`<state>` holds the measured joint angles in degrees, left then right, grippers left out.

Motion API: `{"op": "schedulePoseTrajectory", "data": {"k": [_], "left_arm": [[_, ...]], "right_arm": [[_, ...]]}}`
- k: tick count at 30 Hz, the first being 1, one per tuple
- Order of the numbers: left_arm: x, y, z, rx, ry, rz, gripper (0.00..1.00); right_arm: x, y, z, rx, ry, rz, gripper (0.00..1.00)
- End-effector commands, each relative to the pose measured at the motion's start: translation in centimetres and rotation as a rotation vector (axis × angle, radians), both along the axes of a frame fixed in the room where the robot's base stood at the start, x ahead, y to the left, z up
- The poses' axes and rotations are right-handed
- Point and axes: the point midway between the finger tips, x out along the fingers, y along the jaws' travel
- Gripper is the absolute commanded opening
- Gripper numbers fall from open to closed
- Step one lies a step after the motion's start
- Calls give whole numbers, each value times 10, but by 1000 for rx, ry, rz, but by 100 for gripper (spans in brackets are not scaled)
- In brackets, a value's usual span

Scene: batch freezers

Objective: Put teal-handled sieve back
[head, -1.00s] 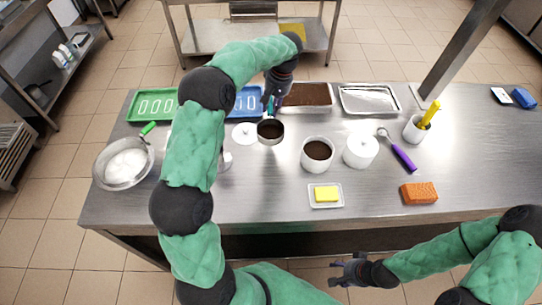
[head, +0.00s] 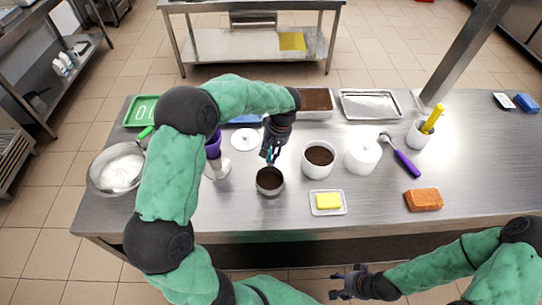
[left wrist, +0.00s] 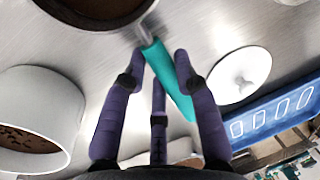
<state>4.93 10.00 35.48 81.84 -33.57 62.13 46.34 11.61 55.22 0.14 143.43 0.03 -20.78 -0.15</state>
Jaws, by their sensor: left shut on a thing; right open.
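The teal-handled sieve (head: 270,188) is a small round metal cup with dark brown inside. In the left wrist view its teal handle (left wrist: 166,75) lies between the fingers of my left gripper (left wrist: 163,60), which is shut on it; the cup is cut off at the top edge. In the head view my left gripper (head: 270,156) is just behind the cup, over the middle of the table. I cannot tell whether the cup touches the table. My right gripper (head: 345,284) is open and empty in front of the table.
A white pot of brown powder (head: 319,170) stands right of the sieve, a butter dish (head: 343,209) front right. Behind are a white lid (head: 244,139), a partly hidden blue tray (head: 247,119) and a brown-filled tray (head: 315,112). My left arm hides part of the left side.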

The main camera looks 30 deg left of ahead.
Motion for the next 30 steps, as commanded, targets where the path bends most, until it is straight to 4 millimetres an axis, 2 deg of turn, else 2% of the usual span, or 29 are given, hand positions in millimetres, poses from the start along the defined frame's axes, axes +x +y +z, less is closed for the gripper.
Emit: {"op": "schedulePoseTrajectory", "data": {"k": [1, 3, 13, 14, 15, 16, 26, 30], "left_arm": [[0, 0, -9, 0, 2, 0, 0], [0, 0, -14, 0, 0, 0, 0], [0, 0, -16, 0, 0, 1, 0], [0, 0, -16, 0, 0, 1, 36], [0, 0, -15, 0, 0, 1, 47], [0, 0, -15, 0, 0, 1, 54], [0, 0, -14, 0, 0, 1, 54], [2, -1, -5, 0, -2, 1, 54]], "right_arm": [[0, 0, -3, 0, 0, 0, 56], [0, 0, -4, 0, 0, 0, 56], [0, 0, -5, 0, 0, 0, 56], [0, 0, -4, 0, 0, 0, 56], [0, 0, -4, 0, 0, 0, 56], [0, 0, -4, 0, 0, 0, 56], [0, 0, -4, 0, 0, 0, 56], [0, 0, -1, 0, 0, 0, 56]]}}
